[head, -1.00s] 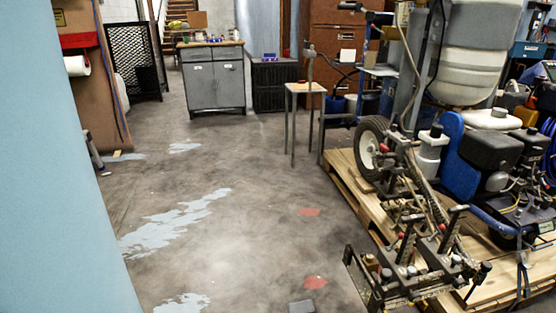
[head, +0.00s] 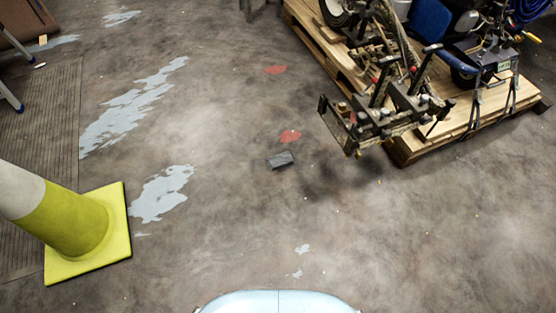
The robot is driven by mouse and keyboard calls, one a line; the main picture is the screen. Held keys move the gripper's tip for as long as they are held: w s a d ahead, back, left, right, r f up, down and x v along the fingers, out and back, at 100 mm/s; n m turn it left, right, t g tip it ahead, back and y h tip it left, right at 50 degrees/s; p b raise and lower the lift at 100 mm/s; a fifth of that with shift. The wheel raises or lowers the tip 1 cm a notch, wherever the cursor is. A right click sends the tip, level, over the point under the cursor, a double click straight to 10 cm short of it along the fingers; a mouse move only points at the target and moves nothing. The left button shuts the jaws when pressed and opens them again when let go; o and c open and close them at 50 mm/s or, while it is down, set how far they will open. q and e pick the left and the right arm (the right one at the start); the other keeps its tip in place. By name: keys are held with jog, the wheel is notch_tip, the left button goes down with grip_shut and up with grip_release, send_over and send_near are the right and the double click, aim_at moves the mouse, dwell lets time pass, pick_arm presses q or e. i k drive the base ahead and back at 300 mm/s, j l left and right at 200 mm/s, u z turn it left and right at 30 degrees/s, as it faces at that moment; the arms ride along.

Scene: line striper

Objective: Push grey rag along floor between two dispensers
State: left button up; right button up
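A small dark grey block-like piece (head: 281,160), which may be the grey rag, lies on the bare floor near the middle of the head view. It is just below a red floor patch (head: 289,136). Whether it is cloth or something solid cannot be told at this size. I cannot identify two dispensers in the view. Neither of my grippers shows, and nothing is touching the grey piece.
A line striper's metal front assembly (head: 380,118) overhangs the floor right of the grey piece, beside a wooden pallet (head: 455,130). A yellow-and-white cone (head: 75,225) stands at lower left, near a ribbed mat (head: 40,120). The floor (head: 230,220) between is open.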

aim_at(284, 159)
jog(key=i+j+u, duration=0.3)
jog(key=i, duration=0.4)
jog(key=i+u, duration=0.35)
jog(key=i, duration=0.35)
